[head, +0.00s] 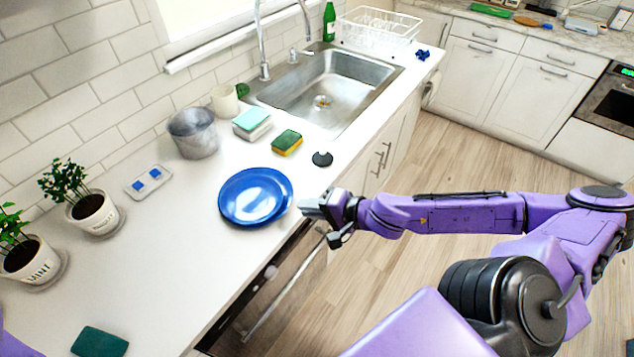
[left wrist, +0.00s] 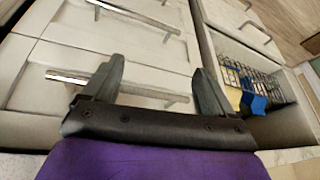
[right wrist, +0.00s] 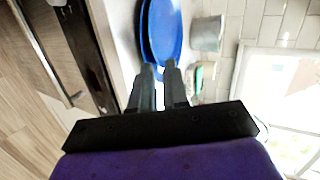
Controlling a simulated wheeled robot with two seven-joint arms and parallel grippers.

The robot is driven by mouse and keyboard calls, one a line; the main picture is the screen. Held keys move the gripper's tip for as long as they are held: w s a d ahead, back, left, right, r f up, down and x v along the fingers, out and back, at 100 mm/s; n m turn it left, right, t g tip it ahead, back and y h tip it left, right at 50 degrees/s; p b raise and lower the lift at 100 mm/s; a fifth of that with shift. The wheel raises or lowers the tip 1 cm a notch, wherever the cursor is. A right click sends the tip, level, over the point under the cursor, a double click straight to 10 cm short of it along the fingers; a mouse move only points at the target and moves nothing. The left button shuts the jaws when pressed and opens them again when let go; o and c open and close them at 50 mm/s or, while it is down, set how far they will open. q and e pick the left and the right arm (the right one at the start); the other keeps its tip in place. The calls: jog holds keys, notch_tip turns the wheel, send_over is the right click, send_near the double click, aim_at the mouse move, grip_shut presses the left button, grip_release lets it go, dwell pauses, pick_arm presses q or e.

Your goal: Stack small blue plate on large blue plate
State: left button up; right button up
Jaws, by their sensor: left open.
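Two blue plates lie overlapping on the white counter in the head view. The upper plate (head: 250,197) rests over the other plate (head: 286,184), whose rim shows at the right and far side; they look off-centre. Which is larger is hard to tell. Both plates also show in the right wrist view (right wrist: 168,28), just beyond the fingertips. My right gripper (head: 306,206) is beside the plates' right edge, seemingly apart from them. Its fingers (right wrist: 160,68) are slightly parted with nothing visible between. My left gripper (left wrist: 160,75) is wide open and empty, facing cabinet fronts.
A metal pot (head: 193,135), sponges (head: 287,142) and a black disc (head: 322,159) lie beyond the plates, near the sink (head: 325,92). Potted plants (head: 92,212) stand at left. A green cloth-like item (head: 99,341) lies in front.

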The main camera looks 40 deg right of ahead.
jog(key=s+a+f+n+g+h, duration=0.1)
jog(key=s+a+f+g, duration=0.25)
jog(key=s+f, duration=0.4)
jog(key=s+a+f+n+g+h, duration=0.1)
jog(key=s+a+f+g+h, duration=0.1)
jog(key=s+f+g, duration=0.45)
jog(key=s+d+f+n+t+h, duration=0.2)
jog(key=s+d+h, duration=0.4)
jog(key=d, duration=0.5)
jog(key=shift+s+d+f+n+h+p, duration=0.2)
jog(key=shift+f+n+h+p, duration=0.15)
jog(key=shift+f+n, duration=0.35)
jog(key=shift+s, duration=0.15)
